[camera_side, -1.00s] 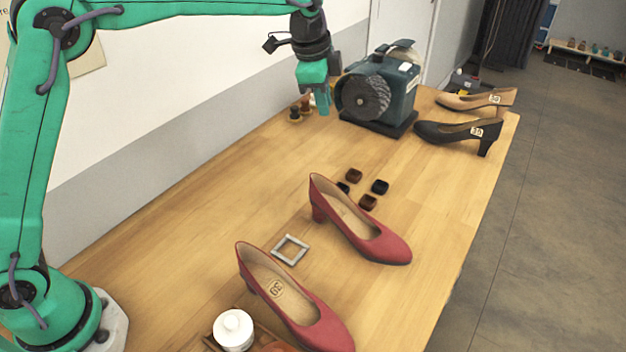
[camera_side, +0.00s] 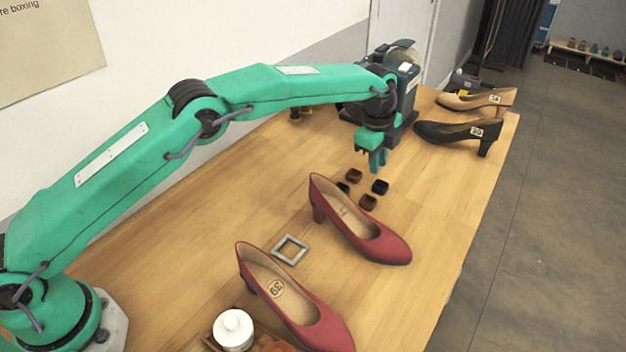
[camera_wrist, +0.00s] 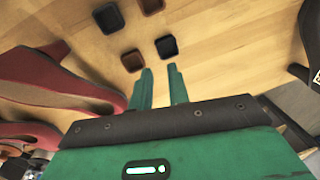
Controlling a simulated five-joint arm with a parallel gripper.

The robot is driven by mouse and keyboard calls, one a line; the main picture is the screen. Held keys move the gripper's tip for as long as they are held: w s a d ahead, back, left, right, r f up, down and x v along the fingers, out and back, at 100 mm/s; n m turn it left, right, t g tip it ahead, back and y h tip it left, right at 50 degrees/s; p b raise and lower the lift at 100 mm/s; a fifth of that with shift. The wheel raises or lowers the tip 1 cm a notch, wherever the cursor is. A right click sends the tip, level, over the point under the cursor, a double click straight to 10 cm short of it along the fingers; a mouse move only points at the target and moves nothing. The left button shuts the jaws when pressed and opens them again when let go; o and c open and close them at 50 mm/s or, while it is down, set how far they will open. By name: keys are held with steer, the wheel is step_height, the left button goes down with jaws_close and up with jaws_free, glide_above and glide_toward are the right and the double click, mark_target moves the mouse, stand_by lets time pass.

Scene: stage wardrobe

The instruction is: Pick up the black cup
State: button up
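Several small square cups stand together beyond the red shoe. One black cup (camera_side: 380,187) is at the right of the group, and it seems to be the one nearest my fingertips in the wrist view (camera_wrist: 166,46). A second dark cup (camera_side: 343,187) is partly hidden by the shoe; it shows in the wrist view (camera_wrist: 108,17). Two brown cups (camera_side: 354,175) (camera_side: 368,202) complete the group. My gripper (camera_side: 377,168) points down above and just behind the group. Its fingers (camera_wrist: 160,72) are apart with nothing between them.
A red shoe (camera_side: 362,240) stands close in front of the cups, another (camera_side: 300,310) nearer. A grey square frame (camera_side: 290,249) and a white jar (camera_side: 233,330) lie left. A machine (camera_side: 408,90) stands behind my gripper; black (camera_side: 460,132) and beige shoes (camera_side: 480,101) stand right.

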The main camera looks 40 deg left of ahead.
mark_target(376, 188)
steer(key=shift+w+f, duration=0.2)
steer(key=shift+f, duration=1.8)
steer(key=shift+w+f, duration=0.2)
steer(key=shift+f, duration=1.8)
jaws_close()
